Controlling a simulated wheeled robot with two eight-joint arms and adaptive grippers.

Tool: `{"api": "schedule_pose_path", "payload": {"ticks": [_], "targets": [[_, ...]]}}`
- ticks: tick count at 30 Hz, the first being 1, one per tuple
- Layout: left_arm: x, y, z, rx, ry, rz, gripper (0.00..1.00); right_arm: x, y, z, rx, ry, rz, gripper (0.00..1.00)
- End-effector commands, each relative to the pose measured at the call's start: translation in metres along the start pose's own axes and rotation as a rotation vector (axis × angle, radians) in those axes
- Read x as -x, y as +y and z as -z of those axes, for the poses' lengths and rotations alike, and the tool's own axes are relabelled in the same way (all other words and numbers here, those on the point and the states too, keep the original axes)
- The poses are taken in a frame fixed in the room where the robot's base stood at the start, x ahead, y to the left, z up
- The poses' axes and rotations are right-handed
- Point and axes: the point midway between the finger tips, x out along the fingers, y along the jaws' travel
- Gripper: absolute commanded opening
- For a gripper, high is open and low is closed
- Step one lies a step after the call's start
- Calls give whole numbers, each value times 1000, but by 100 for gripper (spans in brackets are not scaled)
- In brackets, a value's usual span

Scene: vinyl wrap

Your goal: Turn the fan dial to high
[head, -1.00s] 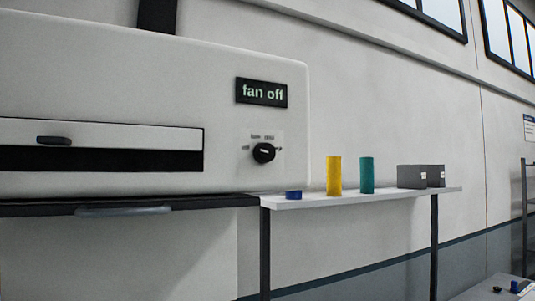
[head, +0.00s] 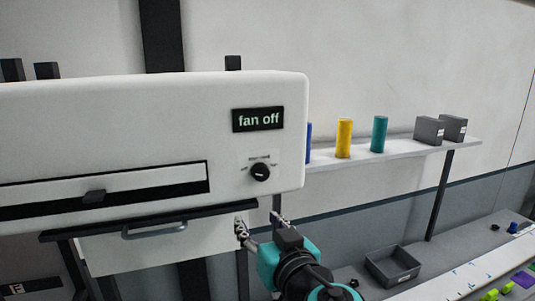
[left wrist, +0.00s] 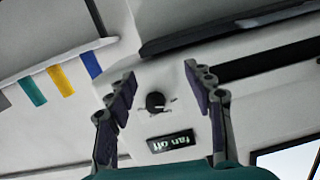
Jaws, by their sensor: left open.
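The fan dial (head: 260,172) is a round black knob on the front of a white machine (head: 285,140), below a dark display (head: 258,119) that reads "fan off". Small labels surround the dial; I cannot read them. My left gripper (head: 261,219) is open and empty, just below the dial in the head view. In the left wrist view the dial (left wrist: 155,101) shows between the two spread fingers of my left gripper (left wrist: 160,72), apart from both. The display (left wrist: 170,143) appears upside down there. My right gripper is not in view.
A drawer front (head: 110,183) and a grey handle (head: 155,229) lie left of the dial. A shelf (head: 400,150) at the right holds blue, yellow (head: 344,138) and teal (head: 379,134) rolls and grey boxes (head: 429,130). Below is a bench with a grey tray (head: 392,266).

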Motion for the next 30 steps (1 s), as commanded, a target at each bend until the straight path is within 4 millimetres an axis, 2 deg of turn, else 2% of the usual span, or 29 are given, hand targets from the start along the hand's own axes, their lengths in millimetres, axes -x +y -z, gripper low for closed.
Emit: {"api": "schedule_pose_path", "payload": {"ticks": [1, 3, 6, 10, 21, 30], "targets": [[11, 10, 31, 25, 42, -17, 52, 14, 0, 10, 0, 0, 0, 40], [21, 20, 53, 58, 89, -32, 52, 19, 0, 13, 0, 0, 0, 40], [26, 26, 68, 83, 124, -42, 52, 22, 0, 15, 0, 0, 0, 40], [15, 28, 71, 91, 133, -41, 52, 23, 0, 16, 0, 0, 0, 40], [-41, 29, 78, 88, 130, -41, 52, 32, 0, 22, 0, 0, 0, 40], [-50, 30, 77, 88, 130, -44, 52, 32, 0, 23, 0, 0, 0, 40]]}}
